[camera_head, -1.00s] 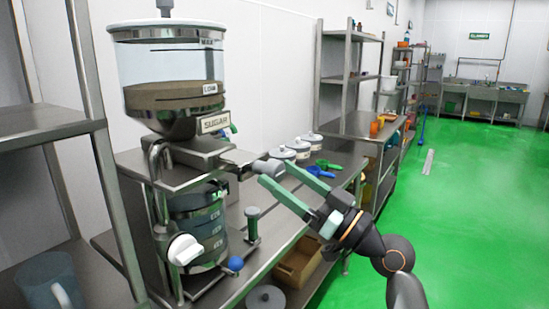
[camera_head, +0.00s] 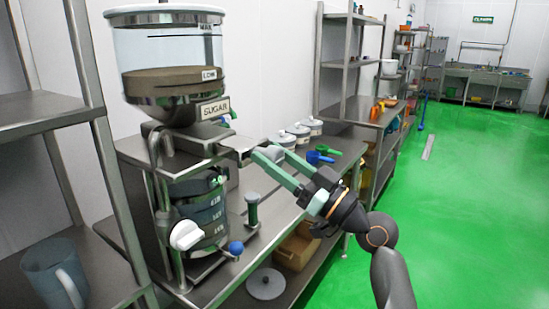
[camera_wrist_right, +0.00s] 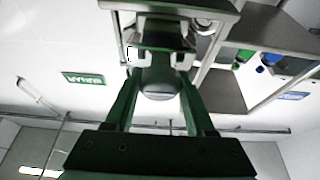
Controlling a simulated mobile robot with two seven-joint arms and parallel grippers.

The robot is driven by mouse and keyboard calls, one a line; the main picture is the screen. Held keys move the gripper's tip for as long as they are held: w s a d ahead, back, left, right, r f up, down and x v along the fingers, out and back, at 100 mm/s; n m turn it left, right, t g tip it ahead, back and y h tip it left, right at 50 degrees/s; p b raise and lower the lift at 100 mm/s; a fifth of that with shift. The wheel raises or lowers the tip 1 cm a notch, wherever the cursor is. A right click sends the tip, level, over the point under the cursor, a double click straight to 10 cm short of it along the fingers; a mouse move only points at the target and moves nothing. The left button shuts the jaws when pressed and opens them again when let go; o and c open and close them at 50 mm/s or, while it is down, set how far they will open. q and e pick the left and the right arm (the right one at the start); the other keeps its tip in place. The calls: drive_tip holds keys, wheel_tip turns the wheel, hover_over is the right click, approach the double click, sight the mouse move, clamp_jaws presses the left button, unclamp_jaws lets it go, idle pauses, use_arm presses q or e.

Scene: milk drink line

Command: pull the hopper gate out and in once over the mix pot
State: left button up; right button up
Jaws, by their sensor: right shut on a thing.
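The mix pot (camera_head: 205,212), with dark level bands, stands below the hopper, partly hidden by the stand and a white knob (camera_head: 186,235). My left gripper is not in view.
Lidded white tubs (camera_head: 298,132) and blue and green scoops (camera_head: 318,157) lie on the bench behind my gripper. A blue-grey jug (camera_head: 55,275) is at lower left.

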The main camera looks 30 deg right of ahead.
sight(243, 149)
clamp_jaws()
drive_tip(key=shift+w, duration=0.1)
drive_tip(key=w+a, duration=0.1)
drive_tip(key=w, duration=0.3)
drive_tip(key=w+a, duration=0.1)
drive_tip(key=w, duration=0.1)
drive_tip(key=shift+w+a+b, duration=0.1)
drive_tip(key=shift+a+b, duration=0.2)
drive_tip(key=shift+b, duration=0.1)
drive_tip(key=shift+w, duration=0.15)
drive_tip(key=shift+r, duration=0.1)
drive_tip(key=o, duration=0.5)
unclamp_jaws()
drive_tip(key=o, duration=0.3)
drive_tip(key=shift+w+a, duration=0.15)
drive_tip(key=shift+w, duration=0.05)
drive_tip(key=shift+o, duration=0.3)
drive_tip(key=shift+s, duration=0.1)
